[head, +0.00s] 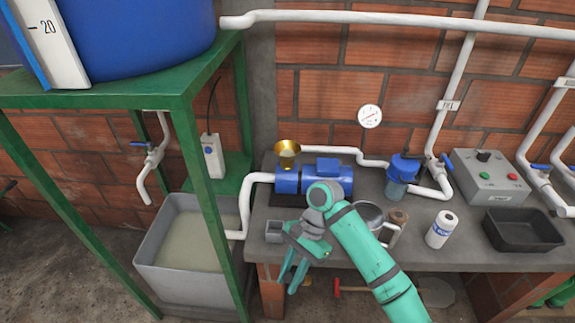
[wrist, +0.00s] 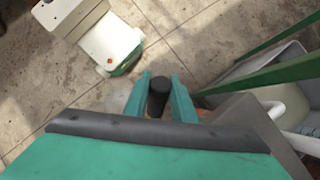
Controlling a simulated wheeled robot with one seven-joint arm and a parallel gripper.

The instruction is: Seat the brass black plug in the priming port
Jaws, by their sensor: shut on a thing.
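My gripper (head: 291,272) hangs just off the front edge of the bench, below and in front of the blue pump (head: 315,178). In the wrist view its two teal fingers (wrist: 161,80) are closed around a black cylindrical plug (wrist: 158,92), seen from its dark end. A brass funnel (head: 287,149) stands on the left part of the pump. The priming port itself is not clearly visible; the funnel may cover it.
A small grey box (head: 274,231) sits at the bench's left front corner. The green stand (head: 193,140) and grey tank (head: 165,270) bound the left side.

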